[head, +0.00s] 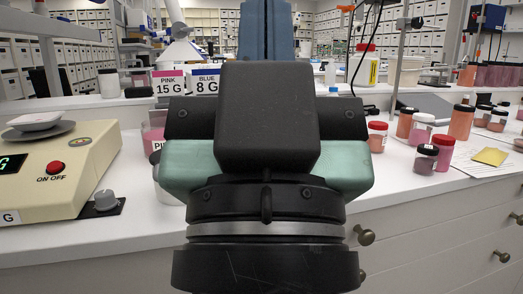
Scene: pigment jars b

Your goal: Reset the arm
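My gripper (266,125) fills the middle of the head view, seen from behind as a black housing with pale green sides and a dark round wrist below it. Its fingertips are hidden, so I cannot see whether it is open or shut or holds anything. It hides part of the white bench (420,185) behind it. A pink-filled container (153,137) shows partly just left of it.
A scale (60,165) with a red button stands at left. Label cards (187,82) read PINK 15 G and BLUE 8 G. Drawers (440,245) face the front.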

